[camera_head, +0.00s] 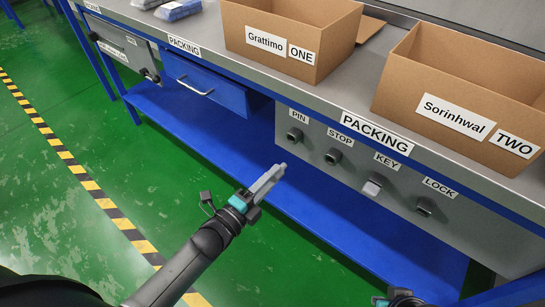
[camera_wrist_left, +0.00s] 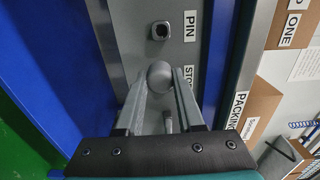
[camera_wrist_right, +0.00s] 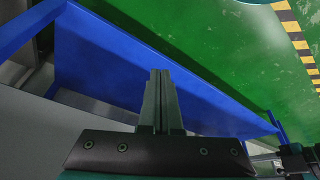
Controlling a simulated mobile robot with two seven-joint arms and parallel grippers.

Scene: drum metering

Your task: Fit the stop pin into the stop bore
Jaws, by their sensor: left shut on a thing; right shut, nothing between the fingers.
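The stop pin (camera_wrist_left: 160,75) is a grey piece with a rounded end, held between the fingers of my left gripper (camera_wrist_left: 160,90). In the head view my left gripper (camera_head: 269,182) is in front of the grey panel, left of and below the stop bore (camera_head: 333,157) under the STOP label, and apart from it. In the left wrist view the pin and fingers cover most of the area beside the STOP label, so I cannot clearly see the bore there. My right gripper (camera_wrist_right: 160,103) is shut and empty over the floor and blue shelf.
The panel also has a PIN socket (camera_head: 294,135), a KEY fitting (camera_head: 372,187) and a LOCK fitting (camera_head: 424,207). Two cardboard boxes, ONE (camera_head: 270,48) and TWO (camera_head: 440,107), stand on the bench above. A blue drawer (camera_head: 205,84) is at left; a blue shelf (camera_head: 300,212) runs below.

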